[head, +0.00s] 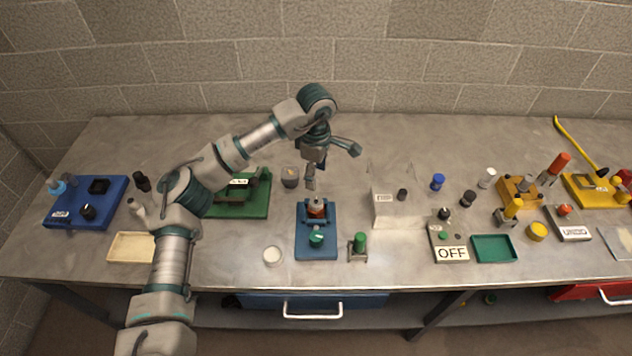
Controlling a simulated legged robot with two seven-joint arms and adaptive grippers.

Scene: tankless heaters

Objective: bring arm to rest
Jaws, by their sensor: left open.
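My left arm comes in from the lower left and reaches over the bench. My left gripper (332,168) is above the middle of the bench, with its fingers spread apart and nothing between them. One finger points down toward the blue fixture (316,247), just behind its orange-topped part. The other finger points to the right. I cannot tell whether the lower finger touches anything. My right arm and gripper are not in view.
A green fixture (262,200) is partly behind my forearm. A blue panel (112,196) and cream tray (128,247) lie left. A clear box (395,207), an OFF block (449,239) and a green tray (494,249) stand right. The bench's back strip is mostly clear.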

